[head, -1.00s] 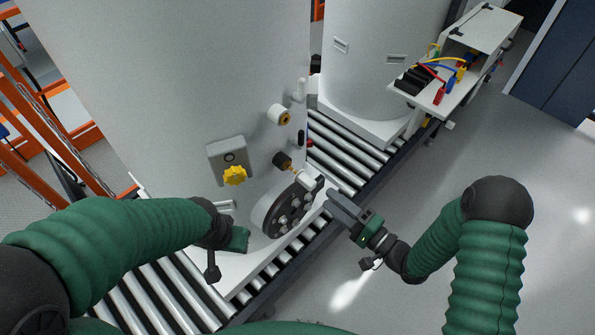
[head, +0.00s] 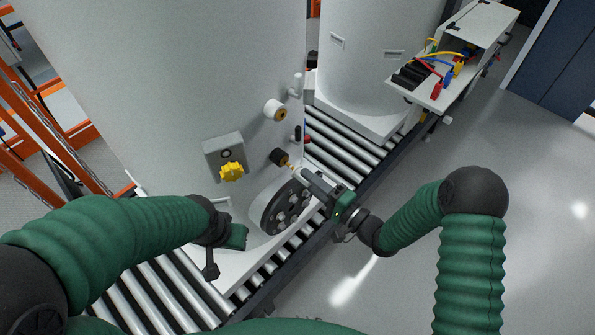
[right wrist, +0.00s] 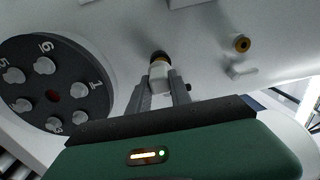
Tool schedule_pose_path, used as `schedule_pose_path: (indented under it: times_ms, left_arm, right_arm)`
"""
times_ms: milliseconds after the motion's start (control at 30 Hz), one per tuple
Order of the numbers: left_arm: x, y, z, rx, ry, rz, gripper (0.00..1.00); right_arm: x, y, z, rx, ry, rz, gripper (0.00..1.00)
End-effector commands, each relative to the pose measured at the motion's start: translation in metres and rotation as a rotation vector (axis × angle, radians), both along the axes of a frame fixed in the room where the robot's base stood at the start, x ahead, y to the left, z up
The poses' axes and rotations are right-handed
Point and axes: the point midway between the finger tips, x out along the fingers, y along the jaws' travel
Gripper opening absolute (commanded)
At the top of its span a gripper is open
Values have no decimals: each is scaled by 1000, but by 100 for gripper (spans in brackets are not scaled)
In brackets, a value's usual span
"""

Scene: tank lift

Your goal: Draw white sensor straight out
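The white sensor (right wrist: 159,76) sits between the two fingers of my right gripper (right wrist: 160,82) in the right wrist view. Its far end meets a dark, brass-ringed fitting (right wrist: 158,56) on the white tank. Whether the fingers press on the sensor or only flank it is not clear. In the head view my right gripper (head: 304,176) reaches in from the right and mostly hides the sensor. A brass stem (head: 289,165) shows between the fingertips and the black fitting (head: 278,157).
A black numbered disc (head: 286,206) with several white knobs is just below my right gripper. A yellow knob (head: 231,171) and another brass port (head: 276,110) are on the tank. A roller conveyor (head: 345,160) runs below. Open floor lies right.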

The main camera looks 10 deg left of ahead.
Motion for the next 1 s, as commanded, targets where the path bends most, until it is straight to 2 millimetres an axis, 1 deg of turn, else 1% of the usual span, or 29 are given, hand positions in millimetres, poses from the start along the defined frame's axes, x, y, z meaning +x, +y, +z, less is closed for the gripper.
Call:
schedule_pose_path:
  times_ms: [33,133,167,567,1000]
  left_arm:
    - [0,0,0,0,0,0,36]
    - [0,0,0,0,0,0,36]
    - [0,0,0,0,0,0,36]
    - [0,0,0,0,0,0,36]
    - [0,0,5,0,0,0,36]
  right_arm:
    - [0,0,0,-2,1,0,15]
    - [0,0,-1,-2,1,0,2]
    - [0,0,-1,-2,1,1,0]
    - [-1,0,-1,-3,3,3,0]
    - [-23,-29,-5,-5,7,2,0]
